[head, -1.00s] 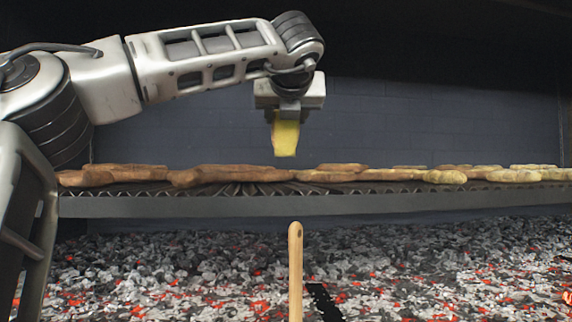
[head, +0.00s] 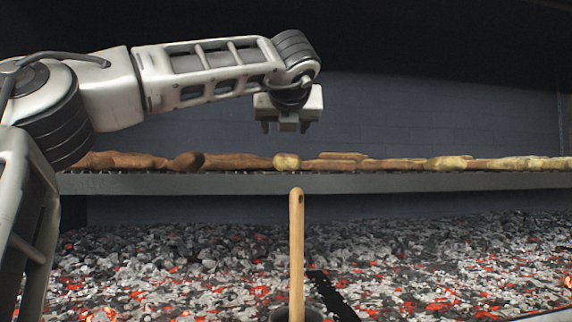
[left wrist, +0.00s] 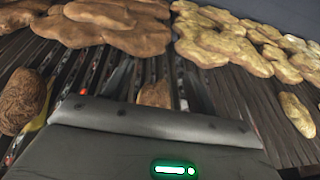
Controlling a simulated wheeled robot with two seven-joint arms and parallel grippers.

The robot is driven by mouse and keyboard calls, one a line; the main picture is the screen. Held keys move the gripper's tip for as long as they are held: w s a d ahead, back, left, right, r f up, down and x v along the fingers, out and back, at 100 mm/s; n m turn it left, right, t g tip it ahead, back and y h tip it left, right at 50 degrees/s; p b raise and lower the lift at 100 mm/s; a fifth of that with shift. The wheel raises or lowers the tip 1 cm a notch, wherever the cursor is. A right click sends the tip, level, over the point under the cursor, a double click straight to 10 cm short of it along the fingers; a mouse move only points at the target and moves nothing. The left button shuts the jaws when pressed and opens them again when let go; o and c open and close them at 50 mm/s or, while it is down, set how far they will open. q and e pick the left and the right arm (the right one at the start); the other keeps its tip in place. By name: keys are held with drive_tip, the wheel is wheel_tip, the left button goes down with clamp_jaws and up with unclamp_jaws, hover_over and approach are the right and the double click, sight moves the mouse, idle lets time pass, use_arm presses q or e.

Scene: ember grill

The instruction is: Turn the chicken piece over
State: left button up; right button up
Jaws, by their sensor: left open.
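My left gripper (head: 289,122) is open and empty, a little above the grill grate (head: 400,183). A small piece with a pale yellow end (head: 287,162) lies on the grate just below it, apart from the jaws; I take it to be the chicken piece. In the left wrist view, a small piece with a browned top (left wrist: 155,93) shows just past the gripper's dark body, which hides its near part; it seems to be the same piece. My right gripper is not in view.
In the left wrist view, a brown piece (left wrist: 22,100) lies at the left and a yellow piece (left wrist: 298,112) at the right. Brown pieces (left wrist: 115,28) and yellow pieces (left wrist: 225,48) are heaped farther back. Glowing coals (head: 200,260) lie below the grate. A wooden handle (head: 296,250) stands in front.

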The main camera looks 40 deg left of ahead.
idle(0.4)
use_arm(q)
drive_tip(key=o, duration=0.5)
drive_tip(key=shift+o, duration=0.2)
use_arm(e)
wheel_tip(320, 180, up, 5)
drive_tip(key=p, duration=0.5)
use_arm(q)
drive_tip(key=r+p+v, duration=0.2)
drive_tip(key=v, duration=0.9)
drive_tip(key=w+a+r+p+v, duration=0.1)
drive_tip(key=r+p+v, duration=0.1)
drive_tip(key=v, duration=0.9)
drive_tip(key=shift+r, duration=0.4)
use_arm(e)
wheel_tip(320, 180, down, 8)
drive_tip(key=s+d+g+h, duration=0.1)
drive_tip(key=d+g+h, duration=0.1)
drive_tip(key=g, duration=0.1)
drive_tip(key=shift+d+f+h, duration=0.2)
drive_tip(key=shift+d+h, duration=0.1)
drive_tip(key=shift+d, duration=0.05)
use_arm(q)
drive_tip(key=shift+s+d+r, duration=0.1)
